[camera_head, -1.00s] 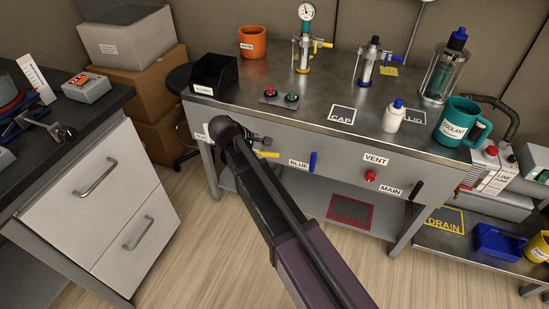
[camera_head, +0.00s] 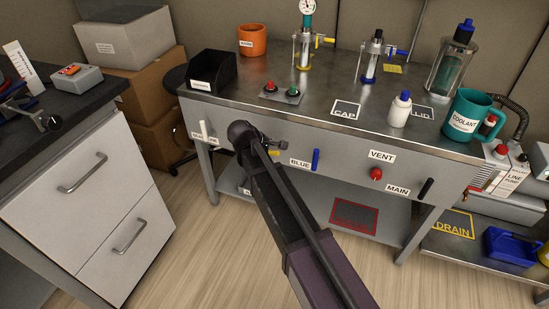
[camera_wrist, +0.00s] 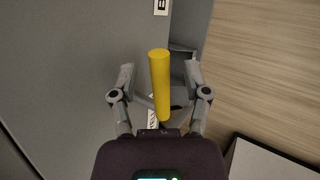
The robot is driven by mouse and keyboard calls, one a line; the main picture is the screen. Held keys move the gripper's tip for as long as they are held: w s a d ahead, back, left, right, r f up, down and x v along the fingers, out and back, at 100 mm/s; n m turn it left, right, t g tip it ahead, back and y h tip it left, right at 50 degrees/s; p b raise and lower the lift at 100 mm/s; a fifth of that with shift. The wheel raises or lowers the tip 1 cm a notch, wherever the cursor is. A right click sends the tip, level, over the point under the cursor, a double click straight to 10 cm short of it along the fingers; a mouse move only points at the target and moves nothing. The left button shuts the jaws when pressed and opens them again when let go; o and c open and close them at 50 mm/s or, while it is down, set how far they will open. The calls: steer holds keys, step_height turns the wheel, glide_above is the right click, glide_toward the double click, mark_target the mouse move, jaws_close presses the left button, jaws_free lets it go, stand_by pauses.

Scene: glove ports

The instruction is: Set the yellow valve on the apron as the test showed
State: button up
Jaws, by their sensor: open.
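The apron (camera_head: 335,160) is the grey front panel of the bench. The yellow valve's handle (camera_wrist: 160,85) is a plain yellow bar. In the wrist view it lies between the two fingers of my gripper (camera_wrist: 160,75), which are spread on either side with gaps. Whether it lies at finger depth I cannot tell. In the head view only a small bit of the yellow handle (camera_head: 273,153) shows beside my gripper (camera_head: 275,143); my arm hides the rest and its label. The blue handle (camera_head: 316,160) stands upright.
Also on the apron are a white handle (camera_head: 203,129), a red knob (camera_head: 376,174) under VENT and a black MAIN handle (camera_head: 425,189). A gauge stand (camera_head: 305,40) and a teal mug (camera_head: 471,117) stand on the bench. A drawer cabinet (camera_head: 85,205) is at left.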

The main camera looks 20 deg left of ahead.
steer(key=shift+b+x, duration=0.5)
steer(key=shift+x, duration=0.4)
jaws_close()
